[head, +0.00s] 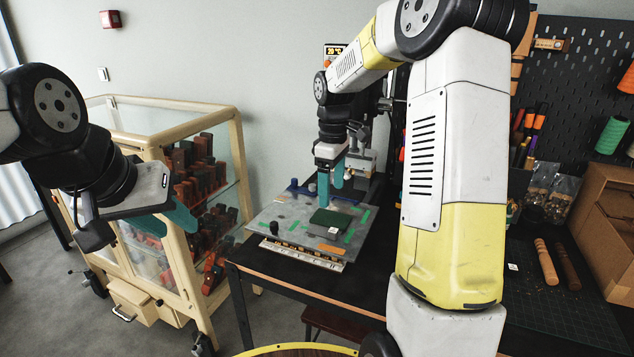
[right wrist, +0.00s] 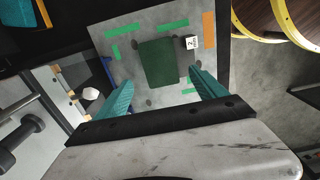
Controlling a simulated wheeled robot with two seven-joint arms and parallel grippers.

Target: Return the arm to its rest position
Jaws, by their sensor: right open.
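My right arm reaches over the press table, and its right gripper (head: 331,192) hangs pointing down above a grey plate (head: 283,222). In the right wrist view the two teal fingers of this gripper (right wrist: 161,73) are apart with nothing held between them. A dark green square piece (head: 331,221) lies on the plate below the fingers; it also shows in the right wrist view (right wrist: 159,62). My left gripper (head: 170,212) is at the left, in front of the glass cabinet, with teal fingers seen side-on; the gap between them is hidden.
A wooden glass-sided cabinet (head: 238,135) with dark red parts stands at left. The press (head: 358,162) stands just behind my right gripper. A cardboard box (head: 603,200), a green spool (head: 612,135) and two rods (head: 546,262) are at right. Open floor lies at lower left.

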